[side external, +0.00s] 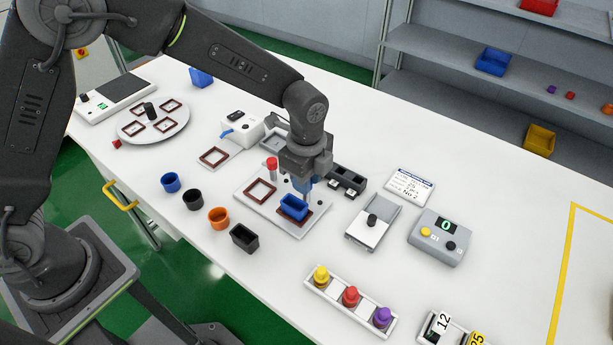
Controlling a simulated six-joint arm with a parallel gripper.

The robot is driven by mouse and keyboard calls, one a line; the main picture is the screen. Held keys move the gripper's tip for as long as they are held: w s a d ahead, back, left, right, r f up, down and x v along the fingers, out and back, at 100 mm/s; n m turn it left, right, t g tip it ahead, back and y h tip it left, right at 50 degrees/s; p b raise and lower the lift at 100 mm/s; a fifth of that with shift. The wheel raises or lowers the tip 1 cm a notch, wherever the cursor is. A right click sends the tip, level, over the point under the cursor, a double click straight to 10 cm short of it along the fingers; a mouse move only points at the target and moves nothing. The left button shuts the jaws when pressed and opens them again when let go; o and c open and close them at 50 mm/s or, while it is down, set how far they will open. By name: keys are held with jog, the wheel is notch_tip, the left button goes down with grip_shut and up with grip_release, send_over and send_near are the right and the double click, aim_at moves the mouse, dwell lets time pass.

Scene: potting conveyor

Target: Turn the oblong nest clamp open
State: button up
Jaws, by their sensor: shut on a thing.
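A light fixture plate (248,205) lies mid-table with two dark red frames on it. The left square nest (261,191) is empty. A blue oblong cup (293,208) sits in the right, oblong nest (284,221). My gripper (304,190) points down right behind the blue cup, shut on the oblong nest clamp. The clamp itself is mostly hidden by the fingers, so its angle cannot be told. A red-topped post (271,166) stands at the back of the plate by the square nest.
Blue (171,182), black (192,199) and orange (218,218) round cups and a black oblong pot (243,238) stand in front. A black block (346,180) is close right of my gripper. A grey counter box (441,237) stands farther right.

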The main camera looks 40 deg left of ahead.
jog(key=shift+r, duration=0.1)
jog(key=o, duration=0.9)
notch_tip(320, 180, up, 14)
jog(key=shift+f, duration=0.15)
dwell(0.4)
